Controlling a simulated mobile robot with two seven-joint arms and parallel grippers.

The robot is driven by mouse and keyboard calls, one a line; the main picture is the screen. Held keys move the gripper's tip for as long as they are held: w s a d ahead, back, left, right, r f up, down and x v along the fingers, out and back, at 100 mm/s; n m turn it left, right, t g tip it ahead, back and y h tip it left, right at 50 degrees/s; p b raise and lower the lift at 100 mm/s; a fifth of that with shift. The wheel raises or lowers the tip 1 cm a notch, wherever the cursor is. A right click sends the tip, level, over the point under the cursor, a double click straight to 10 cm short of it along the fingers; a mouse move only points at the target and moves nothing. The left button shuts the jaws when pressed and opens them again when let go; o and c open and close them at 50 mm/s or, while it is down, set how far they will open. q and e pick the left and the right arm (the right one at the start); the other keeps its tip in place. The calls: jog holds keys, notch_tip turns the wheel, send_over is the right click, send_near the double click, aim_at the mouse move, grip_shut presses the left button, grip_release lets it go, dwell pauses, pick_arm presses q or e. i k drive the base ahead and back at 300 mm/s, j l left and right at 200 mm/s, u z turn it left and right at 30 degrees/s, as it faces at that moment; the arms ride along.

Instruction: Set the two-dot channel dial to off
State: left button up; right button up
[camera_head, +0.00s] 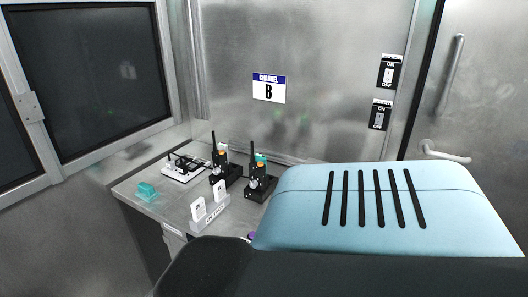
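Two black handheld radios stand on the bench, a left one (218,180) and a right one (257,187). Each has an upright antenna and an orange knob or mark near the top. The dial markings are too small to read, so I cannot tell which dial has two dots or how it is set. A sign (269,88) reading "CHANNEL B" is on the wall above them. Neither of my grippers is in view.
Two ON/OFF switch plates, an upper (390,71) and a lower (380,114), are on the wall. The lower right is blocked.

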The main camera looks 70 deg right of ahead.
aim_at(253, 184)
jog(key=i+z, duration=0.2)
jog(key=z, duration=0.25)
jog(key=i+z, duration=0.25)
jog(key=z, duration=0.15)
jog(key=i+j+z, duration=0.1)
jog(key=z, duration=0.35)
jog(key=i+j+z, duration=0.1)
jog(key=i+z, duration=0.15)
jog(key=z, duration=0.15)
jog(key=i+j+z, duration=0.15)
jog(key=z, duration=0.2)
jog(key=i+j+z, duration=0.25)
jog(key=z, duration=0.15)
jog(key=i+j+z, duration=0.2)
jog(key=j+z, duration=0.2)
jog(key=i+j+z, duration=0.1)
jog(key=j+z, duration=0.4)
jog(key=j, duration=0.15)
jog(key=i+j+z, duration=0.1)
jog(key=i+j, duration=0.05)
jog(key=j, duration=0.1)
